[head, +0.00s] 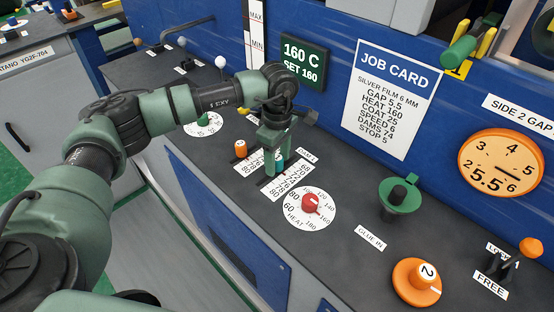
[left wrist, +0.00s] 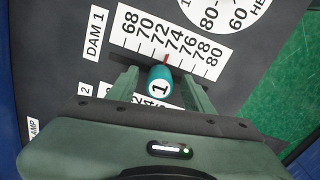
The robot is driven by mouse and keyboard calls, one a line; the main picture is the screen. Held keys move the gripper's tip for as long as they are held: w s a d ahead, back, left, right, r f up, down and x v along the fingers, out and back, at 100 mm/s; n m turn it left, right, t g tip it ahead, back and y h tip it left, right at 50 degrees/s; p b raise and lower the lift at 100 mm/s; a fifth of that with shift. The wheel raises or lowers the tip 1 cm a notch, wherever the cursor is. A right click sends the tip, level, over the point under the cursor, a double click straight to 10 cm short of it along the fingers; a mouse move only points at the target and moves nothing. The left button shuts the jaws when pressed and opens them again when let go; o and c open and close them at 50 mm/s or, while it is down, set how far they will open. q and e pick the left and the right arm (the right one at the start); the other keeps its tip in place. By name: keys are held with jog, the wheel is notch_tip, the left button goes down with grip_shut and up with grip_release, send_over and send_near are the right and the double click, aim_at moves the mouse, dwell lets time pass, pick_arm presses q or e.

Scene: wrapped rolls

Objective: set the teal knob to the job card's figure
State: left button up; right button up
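The teal knob (left wrist: 160,88), marked 1, stands on the DAM 1 scale (left wrist: 215,45), which runs from 68 to 80. Its red pointer lies around 72 to 74; I cannot tell exactly. In the head view the teal knob (head: 281,163) is mostly hidden by my left gripper (head: 273,168). In the left wrist view the open fingers of my left gripper (left wrist: 161,90) stand on either side of the knob, with a small gap at each side. The job card (head: 390,95) on the blue wall reads DAMS 74. My right gripper is not in view.
An orange knob (head: 240,148) on a similar scale stands close by, to the left. The red heat knob (head: 310,202) is just in front. A green funnel-like part (head: 401,197) and an orange dial (head: 416,282) stand further right. A display (head: 302,62) shows 160 C.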

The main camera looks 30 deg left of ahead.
aim_at(277, 158)
pick_arm(q)
notch_tip(277, 158, up, 8)
jog(key=shift+f+b, duration=0.1)
jog(key=shift+b, duration=0.8)
jog(key=shift+s+f, duration=0.1)
jog(key=shift+s, duration=0.05)
